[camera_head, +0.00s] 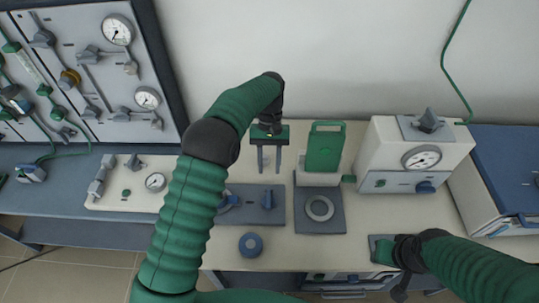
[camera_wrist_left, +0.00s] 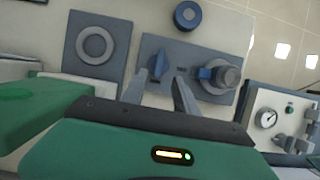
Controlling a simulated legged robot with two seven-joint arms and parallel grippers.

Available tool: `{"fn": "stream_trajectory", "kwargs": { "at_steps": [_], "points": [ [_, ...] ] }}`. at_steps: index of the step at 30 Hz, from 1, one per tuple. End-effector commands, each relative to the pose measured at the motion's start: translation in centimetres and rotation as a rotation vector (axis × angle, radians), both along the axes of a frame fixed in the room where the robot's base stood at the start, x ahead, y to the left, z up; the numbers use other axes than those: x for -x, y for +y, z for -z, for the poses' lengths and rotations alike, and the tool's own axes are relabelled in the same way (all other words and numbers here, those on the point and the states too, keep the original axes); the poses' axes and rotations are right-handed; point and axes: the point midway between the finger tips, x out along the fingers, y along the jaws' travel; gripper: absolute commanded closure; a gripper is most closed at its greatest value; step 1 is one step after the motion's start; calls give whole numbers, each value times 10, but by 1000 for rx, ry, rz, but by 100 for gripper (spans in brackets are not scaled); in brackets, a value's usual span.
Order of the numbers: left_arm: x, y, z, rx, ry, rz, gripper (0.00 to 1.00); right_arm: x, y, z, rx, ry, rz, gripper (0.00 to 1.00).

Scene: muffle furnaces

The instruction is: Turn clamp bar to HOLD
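A grey plate (camera_head: 250,214) on the bench carries a small upright blue bar (camera_head: 268,199) and, to its left, a round grey fitting with a blue part (camera_head: 229,202). In the left wrist view the blue bar (camera_wrist_left: 158,66) stands just beyond my fingertips, beside the round fitting (camera_wrist_left: 219,77). I cannot tell which one is the clamp bar, and no HOLD marking is readable. My left gripper (camera_head: 269,170) is open and empty, fingers pointing down above the plate's back edge; it also shows in the wrist view (camera_wrist_left: 158,88). My right gripper (camera_head: 392,272) is low at the bench's front right, its fingers unclear.
Right of the plate is a dark base with a grey ring (camera_head: 320,208) and an upright green panel (camera_head: 324,148). A blue round knob (camera_head: 251,244) sits in front. A white gauge box (camera_head: 414,158) stands at the back right. A gauge panel (camera_head: 128,190) lies left.

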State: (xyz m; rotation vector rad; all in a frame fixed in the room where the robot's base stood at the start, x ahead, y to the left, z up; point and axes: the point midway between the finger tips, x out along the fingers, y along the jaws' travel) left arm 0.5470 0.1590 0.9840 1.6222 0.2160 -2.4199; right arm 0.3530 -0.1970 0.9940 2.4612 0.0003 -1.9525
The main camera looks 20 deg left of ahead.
Motion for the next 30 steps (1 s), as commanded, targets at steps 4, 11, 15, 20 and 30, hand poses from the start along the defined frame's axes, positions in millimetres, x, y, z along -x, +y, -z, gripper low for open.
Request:
{"fn": "stream_trajectory", "kwargs": {
  "at_steps": [4, 11, 15, 20, 30],
  "points": [
    [-12, 3, -27, -1, -1, -1, 65, 0, 0, -1, 0, 0, 0, 64],
    [-16, 5, -40, 1, 2, 0, 65, 0, 0, -2, 0, 0, 0, 64],
    [-16, 5, -40, 0, 1, 0, 65, 0, 0, -1, 0, 0, 0, 64],
    [-16, 4, -40, 0, 1, 0, 65, 0, 0, -1, 0, 0, 0, 64],
    [-15, 5, -41, 0, -12, 4, 65, 0, 0, -2, 0, 0, 0, 64]
  ]
}}
